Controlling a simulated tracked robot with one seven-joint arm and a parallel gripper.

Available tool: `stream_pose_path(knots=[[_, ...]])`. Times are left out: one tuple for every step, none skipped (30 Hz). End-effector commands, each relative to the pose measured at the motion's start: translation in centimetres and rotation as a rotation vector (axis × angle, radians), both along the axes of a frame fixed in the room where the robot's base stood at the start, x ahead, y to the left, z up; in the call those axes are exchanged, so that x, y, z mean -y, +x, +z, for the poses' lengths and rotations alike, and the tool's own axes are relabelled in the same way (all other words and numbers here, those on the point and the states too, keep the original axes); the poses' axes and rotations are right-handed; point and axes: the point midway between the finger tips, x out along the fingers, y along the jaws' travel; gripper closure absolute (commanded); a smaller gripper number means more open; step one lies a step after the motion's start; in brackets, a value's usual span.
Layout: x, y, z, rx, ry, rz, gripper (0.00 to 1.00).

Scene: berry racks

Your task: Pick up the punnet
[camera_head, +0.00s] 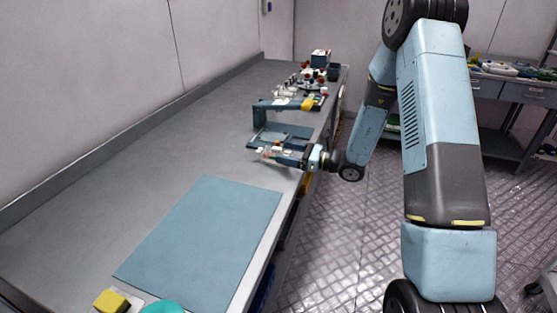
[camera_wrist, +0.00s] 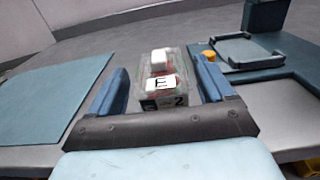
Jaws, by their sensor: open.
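A blue-grey mat (camera_head: 205,240) lies on the near bench. A dark blue stand (camera_head: 275,112) with a flat base is just beyond my gripper. Several small items crowd the far end. A yellow block (camera_head: 111,301) is at the near edge. The left bench is clear.

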Motion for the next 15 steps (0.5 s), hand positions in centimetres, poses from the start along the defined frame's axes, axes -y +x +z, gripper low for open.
stream_pose_path(knots=[[-0.7, 0.1, 0.1, 0.001, 0.001, 0.004, 0.18], [-1.1, 0.3, 0.2, 0.001, 0.001, 0.004, 0.18], [-1.6, 0.5, 0.3, 0.001, 0.001, 0.003, 0.18], [-2.0, 0.6, 0.4, 0.002, 0.000, 0.004, 0.18], [-2.5, 0.7, 0.3, 0.001, 0.001, 0.005, 0.18], [-2.9, 0.9, 0.3, 0.001, 0.001, 0.003, 0.18], [-3.2, 1.0, 0.3, 0.001, 0.001, 0.003, 0.18], [-3.5, 1.1, 0.3, 0.001, 0.000, 0.003, 0.18], [-3.7, 1.2, 0.3, 0.001, 0.000, 0.003, 0.18], [-3.8, 1.3, 0.3, 0.001, 0.000, 0.002, 0.18], [-3.9, 1.3, 0.3, 0.001, 0.000, 0.002, 0.18], [-3.9, 1.3, 0.3, 0.001, 0.000, 0.001, 0.18], [-3.9, 1.3, 0.3, 0.001, 0.000, 0.001, 0.18], [-3.9, 1.3, 0.3, 0.001, 0.000, 0.001, 0.18], [-3.9, 1.3, 0.3, 0.001, 0.000, 0.001, 0.18]])
